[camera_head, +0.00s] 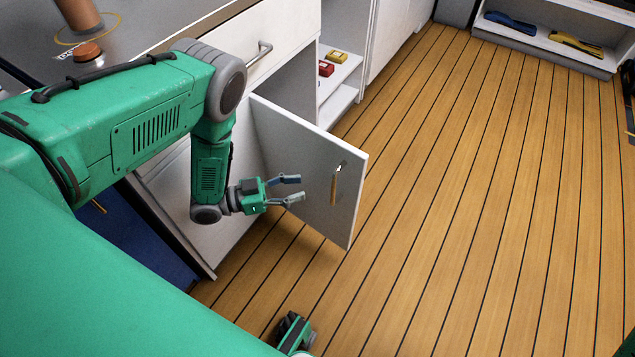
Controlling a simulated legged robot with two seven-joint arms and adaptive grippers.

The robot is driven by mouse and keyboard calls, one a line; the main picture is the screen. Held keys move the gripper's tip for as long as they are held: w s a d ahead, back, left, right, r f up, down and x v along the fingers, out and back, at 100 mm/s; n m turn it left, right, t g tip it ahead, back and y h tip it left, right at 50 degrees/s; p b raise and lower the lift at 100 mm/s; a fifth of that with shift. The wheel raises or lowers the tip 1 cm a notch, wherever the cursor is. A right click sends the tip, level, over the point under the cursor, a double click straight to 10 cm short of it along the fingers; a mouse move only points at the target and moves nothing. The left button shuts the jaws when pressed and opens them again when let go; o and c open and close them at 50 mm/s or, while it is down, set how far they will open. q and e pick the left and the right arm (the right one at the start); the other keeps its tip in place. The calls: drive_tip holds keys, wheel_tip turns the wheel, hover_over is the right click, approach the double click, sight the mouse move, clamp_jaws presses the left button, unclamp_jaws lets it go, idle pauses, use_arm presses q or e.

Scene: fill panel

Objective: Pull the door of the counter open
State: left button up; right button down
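The white counter door (298,165) stands swung out from the counter, with its handle (334,185) on the face near its free edge. My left gripper (300,189) is open and empty in front of the door face, left of the handle. I cannot tell whether it touches the door. My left arm hides part of the counter front. A small part of my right gripper (294,333) shows at the bottom edge; its fingers cannot be made out.
A closed drawer with a metal handle (259,52) is above the door. An open shelf (341,75) behind it holds red and yellow items. A low shelf unit (545,42) stands at the back right. The wooden floor (470,200) right of the door is clear.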

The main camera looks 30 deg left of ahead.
use_arm(q)
drive_tip(key=shift+v, duration=1.25)
drive_tip(key=shift+w+d, duration=0.1)
